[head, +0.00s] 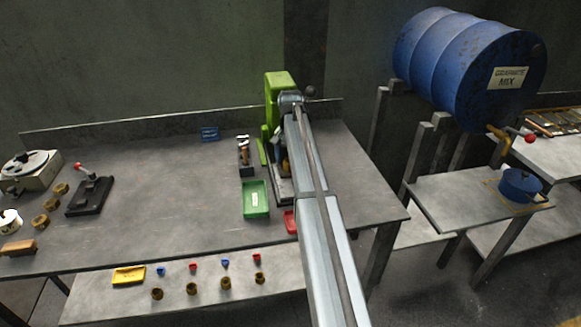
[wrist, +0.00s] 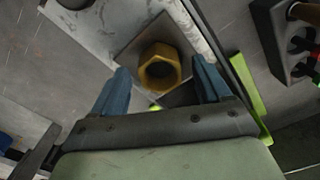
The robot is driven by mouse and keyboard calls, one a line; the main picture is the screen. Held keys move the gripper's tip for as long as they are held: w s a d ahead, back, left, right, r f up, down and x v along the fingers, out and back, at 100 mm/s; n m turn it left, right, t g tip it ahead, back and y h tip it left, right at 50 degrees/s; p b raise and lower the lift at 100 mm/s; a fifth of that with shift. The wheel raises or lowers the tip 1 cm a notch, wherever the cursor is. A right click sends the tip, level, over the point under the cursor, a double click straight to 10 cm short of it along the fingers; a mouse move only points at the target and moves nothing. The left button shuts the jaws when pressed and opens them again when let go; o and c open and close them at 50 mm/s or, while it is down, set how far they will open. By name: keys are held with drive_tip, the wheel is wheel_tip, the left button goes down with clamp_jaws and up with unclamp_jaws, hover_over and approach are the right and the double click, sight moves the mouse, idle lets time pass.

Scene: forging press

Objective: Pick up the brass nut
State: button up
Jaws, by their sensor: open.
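In the wrist view a brass nut (wrist: 159,68) lies on a square grey metal plate (wrist: 128,50), its hole facing the camera. My gripper (wrist: 160,64) is open, with one blue finger on each side of the nut. The fingers appear apart from it, and the height gap is hard to judge. In the head view my arm covers most of the gripper and this nut, at the green press (head: 278,88). Other brass nuts (head: 51,204) stand at the left of the bench.
A green tray (head: 256,213) and a red tray (head: 289,222) stand beside my arm. A dark tool holder (head: 245,160) is left of the press; a black rack (wrist: 285,40) shows in the wrist view. The bench (head: 160,190) is clear in the middle.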

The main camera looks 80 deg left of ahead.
drive_tip(key=shift+f, duration=0.25)
clamp_jaws()
idle(0.6)
